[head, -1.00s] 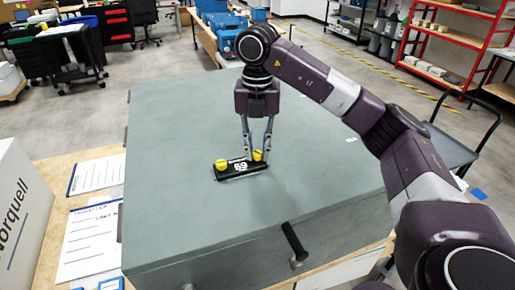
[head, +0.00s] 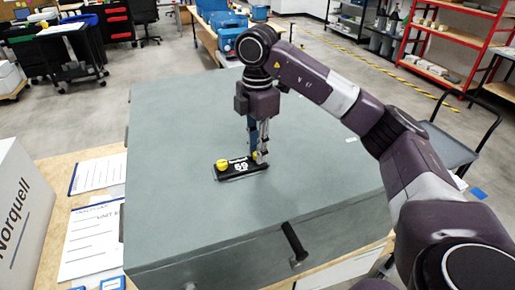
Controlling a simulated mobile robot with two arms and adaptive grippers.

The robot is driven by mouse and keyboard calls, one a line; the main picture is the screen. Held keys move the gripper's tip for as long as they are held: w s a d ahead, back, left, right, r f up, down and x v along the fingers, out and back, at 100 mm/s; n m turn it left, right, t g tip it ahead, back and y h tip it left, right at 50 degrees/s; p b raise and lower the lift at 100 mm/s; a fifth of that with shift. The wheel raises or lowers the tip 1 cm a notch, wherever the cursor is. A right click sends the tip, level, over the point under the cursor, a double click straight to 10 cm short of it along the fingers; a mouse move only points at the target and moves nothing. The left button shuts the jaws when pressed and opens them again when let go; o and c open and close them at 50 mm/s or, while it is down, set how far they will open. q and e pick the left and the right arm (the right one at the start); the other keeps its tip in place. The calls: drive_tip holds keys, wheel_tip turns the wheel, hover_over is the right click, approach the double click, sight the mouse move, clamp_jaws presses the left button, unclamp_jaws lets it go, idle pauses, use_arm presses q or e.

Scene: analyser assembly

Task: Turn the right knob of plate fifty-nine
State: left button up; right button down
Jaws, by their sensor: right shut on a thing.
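Plate fifty-nine (head: 240,173) is a small black plate marked 59, lying on the grey top of a large box (head: 190,215). Its left yellow knob (head: 222,165) is in plain sight. Its right yellow knob (head: 256,155) is mostly hidden behind the fingers of my right gripper (head: 260,156). My right gripper points straight down and is shut on the right knob. My left gripper is not in view.
A black handle (head: 294,241) sticks out at the box's front edge. Paper sheets (head: 92,240) lie on the wooden table at the left, beside a white Norquell box (head: 18,220). The grey top around the plate is clear.

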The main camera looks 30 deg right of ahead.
drive_tip(key=m, duration=0.4)
drive_tip(key=shift+w+r+m, duration=0.1)
drive_tip(key=shift+r+m, duration=0.1)
drive_tip(key=shift+m, duration=0.1)
drive_tip(key=shift+m+p, duration=0.35)
drive_tip(key=shift+m, duration=0.15)
drive_tip(key=shift+r+m+p, duration=0.15)
drive_tip(key=shift+m+p, duration=0.55)
drive_tip(key=shift+m, duration=0.1)
drive_tip(key=m+p, duration=0.3)
drive_tip(key=p, duration=0.5)
drive_tip(key=shift+r, duration=0.1)
drive_tip(key=shift+f+m+p, duration=0.25)
drive_tip(key=shift+m+p, duration=0.05)
drive_tip(key=shift+p, duration=0.45)
drive_tip(key=c, duration=1.8)
unclamp_jaws()
drive_tip(key=shift+f, duration=0.1)
drive_tip(key=shift+o, duration=0.2)
